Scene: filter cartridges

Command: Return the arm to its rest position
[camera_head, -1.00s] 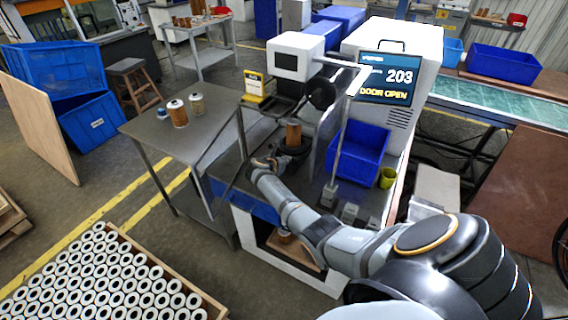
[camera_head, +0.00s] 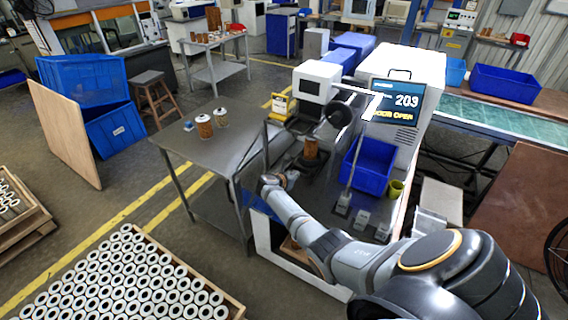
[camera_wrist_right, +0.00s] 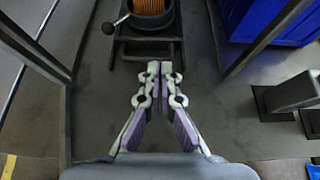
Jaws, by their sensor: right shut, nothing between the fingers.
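My right arm comes in from the lower right in the head view. Its gripper (camera_head: 270,184) hangs in front of the open test machine (camera_head: 415,75), short of an orange-brown filter cartridge (camera_head: 311,148) upright in a dark holder. In the right wrist view the gripper's fingers (camera_wrist_right: 160,75) are together and empty. The cartridge (camera_wrist_right: 151,17) in its round holder shows at the top of that view, apart from the fingertips. The machine's screen (camera_head: 397,102) reads 203 and DOOR OPEN. My left gripper is not in view.
A blue bin (camera_head: 368,165) and small grey blocks (camera_head: 362,218) are right of the cartridge. A metal table (camera_head: 195,150) with two cartridges is at left. A crate (camera_head: 190,262) of white-ended cartridges is at lower left. A thin upright post (camera_head: 357,145) stands near the bin.

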